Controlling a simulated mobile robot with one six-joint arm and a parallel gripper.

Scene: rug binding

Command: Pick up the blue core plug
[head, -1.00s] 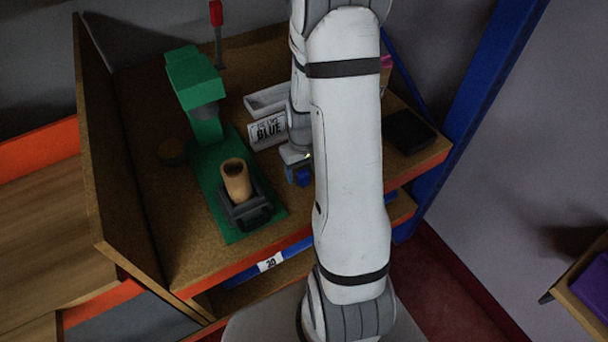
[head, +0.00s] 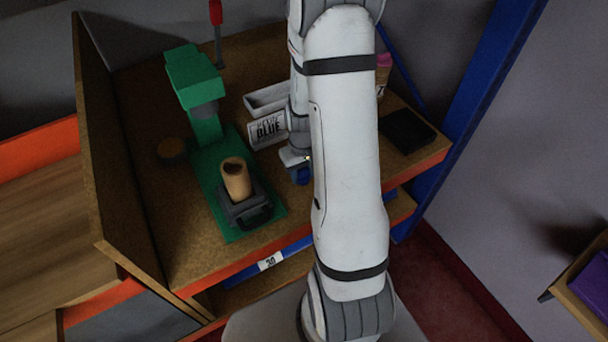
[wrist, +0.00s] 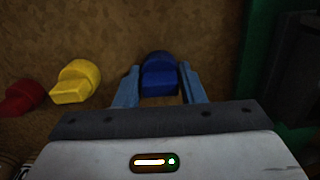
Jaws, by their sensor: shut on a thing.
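The blue core plug (wrist: 159,76) sits between the two fingers of my gripper (wrist: 158,84) in the wrist view. My gripper is shut on it, one finger on each side. In the head view a bit of blue at my gripper (head: 301,174) shows beside my forearm, low over the bench. My arm hides most of that area. I cannot tell whether the plug touches the bench top.
A yellow plug (wrist: 77,82) and a red plug (wrist: 22,97) lie left of my gripper. A green press (head: 205,125) holding a tan tube (head: 236,181) stands left.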

